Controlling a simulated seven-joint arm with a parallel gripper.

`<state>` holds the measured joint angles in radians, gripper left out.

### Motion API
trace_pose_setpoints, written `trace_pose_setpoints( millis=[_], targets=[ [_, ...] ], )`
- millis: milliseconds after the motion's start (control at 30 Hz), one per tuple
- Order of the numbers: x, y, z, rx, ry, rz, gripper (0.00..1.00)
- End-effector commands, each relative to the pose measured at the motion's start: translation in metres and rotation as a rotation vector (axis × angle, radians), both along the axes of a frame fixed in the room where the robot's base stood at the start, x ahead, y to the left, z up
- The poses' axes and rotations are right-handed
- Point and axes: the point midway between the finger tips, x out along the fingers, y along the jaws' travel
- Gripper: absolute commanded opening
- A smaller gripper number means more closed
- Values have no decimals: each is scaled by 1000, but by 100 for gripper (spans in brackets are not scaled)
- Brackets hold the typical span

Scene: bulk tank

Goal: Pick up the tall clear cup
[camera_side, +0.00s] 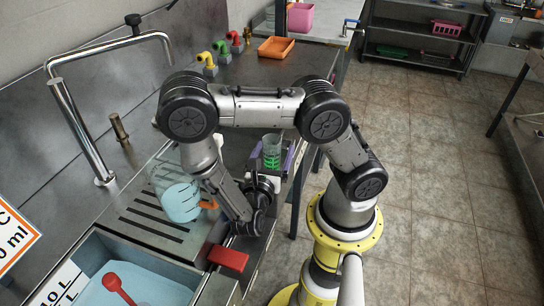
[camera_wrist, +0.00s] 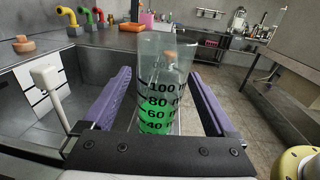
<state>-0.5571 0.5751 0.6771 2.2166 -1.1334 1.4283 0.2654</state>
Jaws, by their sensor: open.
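The tall clear cup (camera_wrist: 160,90) stands upright in the wrist view, with black measuring marks and green liquid in its lower part. In the side view the cup (camera_side: 272,146) is near the counter's right edge, partly hidden low down by my gripper (camera_side: 272,163). In the wrist view my gripper (camera_wrist: 158,80) is open, with one purple finger on each side of the cup. The cup is between the fingers, and its base is hidden. I cannot tell whether either finger touches it.
A clear jug with blue liquid (camera_side: 178,195) stands on the slotted drainboard (camera_side: 145,225). A red scoop (camera_side: 118,286) lies in the sink (camera_side: 90,255). A red block (camera_side: 229,259) is at the front edge. A tall faucet (camera_side: 82,125) rises at left. An orange tray (camera_side: 275,47) is farther back.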

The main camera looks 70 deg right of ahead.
Motion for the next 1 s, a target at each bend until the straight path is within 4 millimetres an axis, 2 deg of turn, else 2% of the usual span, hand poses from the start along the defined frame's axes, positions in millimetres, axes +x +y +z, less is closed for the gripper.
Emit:
trace_pose_setpoints(
  millis=[167,467,900,967,1000],
  targets=[
    [1,-15,0,0,0,-2,91],
    [2,-17,0,0,0,1,90],
    [2,-16,0,0,0,1,10],
    [2,-16,0,0,0,1,0],
    [2,-16,0,0,0,1,0]
  ],
)
